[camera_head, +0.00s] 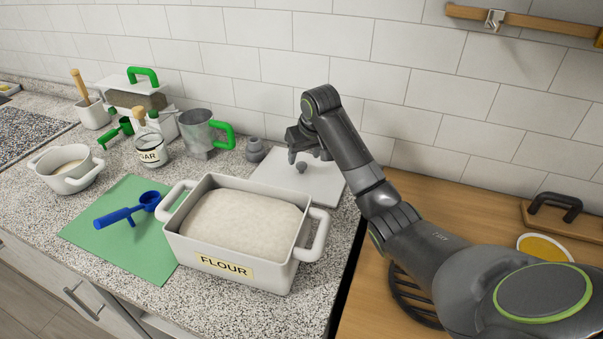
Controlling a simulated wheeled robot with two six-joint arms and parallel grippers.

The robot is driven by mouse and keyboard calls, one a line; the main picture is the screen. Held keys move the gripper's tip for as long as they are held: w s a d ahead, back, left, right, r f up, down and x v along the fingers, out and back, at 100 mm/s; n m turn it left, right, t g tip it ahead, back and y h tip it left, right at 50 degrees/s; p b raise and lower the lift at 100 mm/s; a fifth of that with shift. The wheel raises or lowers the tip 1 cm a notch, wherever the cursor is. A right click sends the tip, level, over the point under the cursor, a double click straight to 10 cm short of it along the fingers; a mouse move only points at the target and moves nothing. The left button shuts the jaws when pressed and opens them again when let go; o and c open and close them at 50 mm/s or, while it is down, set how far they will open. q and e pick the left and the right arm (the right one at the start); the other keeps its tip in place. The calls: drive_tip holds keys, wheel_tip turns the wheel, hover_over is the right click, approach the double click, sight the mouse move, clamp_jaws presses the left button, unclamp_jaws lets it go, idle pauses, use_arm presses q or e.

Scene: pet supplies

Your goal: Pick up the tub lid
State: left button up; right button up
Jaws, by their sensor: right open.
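The tub lid (322,184) is a flat pale grey panel with a small dark grey knob (301,167) near its middle. It lies on the speckled counter behind the flour tub (231,271), which partly hides its near side. The tub is white, has two side handles and a "FLOUR" label, and is open and full of pale flour. My right gripper (308,157) is open and points down just above the knob. I cannot tell whether the fingers touch the knob. My left gripper is out of view.
A blue scoop (120,216) lies on a green mat (137,258) left of the tub. A metal cup (198,132), a sugar jar (152,152) and a small grey object (256,150) stand behind. A tiled wall (420,100) closes the back.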

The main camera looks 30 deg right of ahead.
sight(301, 164)
drive_tip(key=x, duration=0.4)
drive_tip(key=shift+f, duration=0.15)
drive_tip(key=shift+c, duration=0.2)
drive_tip(key=c, duration=1.1)
